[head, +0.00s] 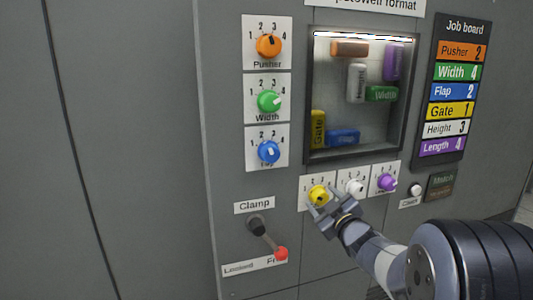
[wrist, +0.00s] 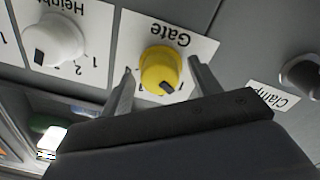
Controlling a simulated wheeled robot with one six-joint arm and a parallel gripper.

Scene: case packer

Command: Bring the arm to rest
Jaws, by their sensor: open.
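My gripper (head: 325,203) is at the yellow Gate knob (head: 317,193) on the grey panel, low in the head view. In the wrist view my gripper (wrist: 160,74) is open, with one finger on each side of the Gate knob (wrist: 160,68). A gap shows between the knob and each finger. I cannot tell how far the fingertips reach past the knob's face. My arm comes in from the lower right of the head view.
The white Height knob (head: 355,187) and purple Length knob (head: 387,182) sit right of Gate. The Clamp lever (head: 267,239), with a red ball end, is lower left. A window (head: 310,100) with coloured blocks is above. The left panel is bare.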

